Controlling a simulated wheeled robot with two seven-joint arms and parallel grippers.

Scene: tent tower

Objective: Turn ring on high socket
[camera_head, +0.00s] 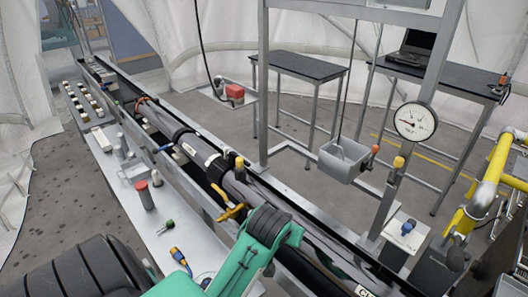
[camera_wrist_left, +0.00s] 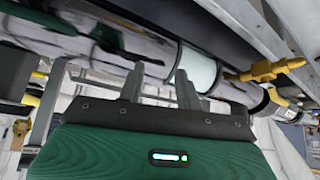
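A long grey tube (camera_head: 262,190) lies in a dark trough and carries several dark collars, one of them a black ring (camera_head: 217,168). I cannot tell for sure which one is the ring on the high socket. My left arm comes in from the bottom of the head view, and its fingers are hidden there. In the left wrist view, my left gripper (camera_wrist_left: 160,78) has its two fingers apart with nothing between them. The tube (camera_wrist_left: 110,40) passes just beyond the fingertips, with a pale band (camera_wrist_left: 199,70) beside the right finger. Contact is unclear. My right gripper is not in view.
A brass fitting (camera_wrist_left: 268,71) sticks out right of the fingers. A metal frame with a dial gauge (camera_head: 415,121) and a hanging grey box (camera_head: 342,160) stands behind the tube.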

